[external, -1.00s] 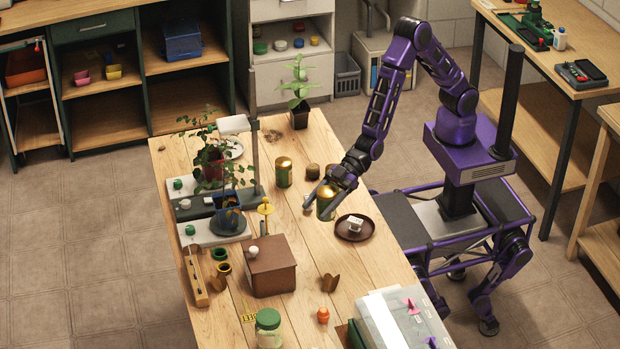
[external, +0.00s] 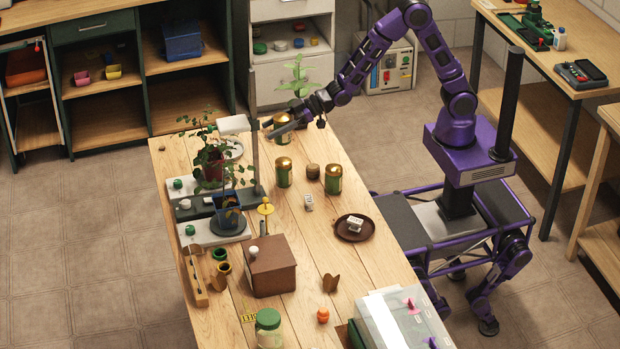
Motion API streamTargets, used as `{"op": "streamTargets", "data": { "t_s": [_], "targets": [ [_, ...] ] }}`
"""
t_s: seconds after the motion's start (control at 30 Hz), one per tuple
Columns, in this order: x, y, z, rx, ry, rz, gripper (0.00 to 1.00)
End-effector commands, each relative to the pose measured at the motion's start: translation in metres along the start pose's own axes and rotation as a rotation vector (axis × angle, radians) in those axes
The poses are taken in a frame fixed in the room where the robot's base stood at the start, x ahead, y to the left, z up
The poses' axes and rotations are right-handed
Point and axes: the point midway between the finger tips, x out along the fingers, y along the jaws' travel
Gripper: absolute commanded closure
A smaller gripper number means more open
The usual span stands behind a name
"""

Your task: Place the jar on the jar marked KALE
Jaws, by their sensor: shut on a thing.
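My gripper (external: 281,128) is at the far end of the wooden table, shut on a green jar with a gold lid (external: 284,138). The fingers cover part of this jar, and I cannot tell whether its base touches the table. Two similar green jars with gold lids stand upright nearer the camera: one left of centre (external: 284,173) and one farther right (external: 333,179). Both are apart from the held jar. No KALE marking is legible on any jar.
A small brown cylinder (external: 313,171) stands between the two jars. A white tag-like piece (external: 309,203) lies in front. A brown dish (external: 355,236) is at the right edge. Potted plants and a lamp (external: 234,124) crowd the left. A leafy plant (external: 297,80) is behind my gripper.

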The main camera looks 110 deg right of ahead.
Motion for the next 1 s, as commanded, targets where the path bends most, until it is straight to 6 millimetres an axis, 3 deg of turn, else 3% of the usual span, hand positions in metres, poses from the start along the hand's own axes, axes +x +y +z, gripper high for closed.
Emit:
{"op": "streamTargets", "data": {
  "t_s": [0.1, 0.33, 0.53, 0.97, 1.0],
  "targets": [
    [0.009, -0.001, 0.023, 0.002, -0.003, -0.001, 0.94],
    [0.017, -0.001, 0.039, 0.0, -0.001, -0.002, 0.94],
    [0.027, -0.001, 0.065, 0.001, -0.002, -0.002, 0.94],
    [0.03, -0.001, 0.071, 0.0, 0.002, -0.002, 0.94],
    [0.029, -0.001, 0.07, 0.0, 0.001, -0.002, 0.27]
  ]
}}
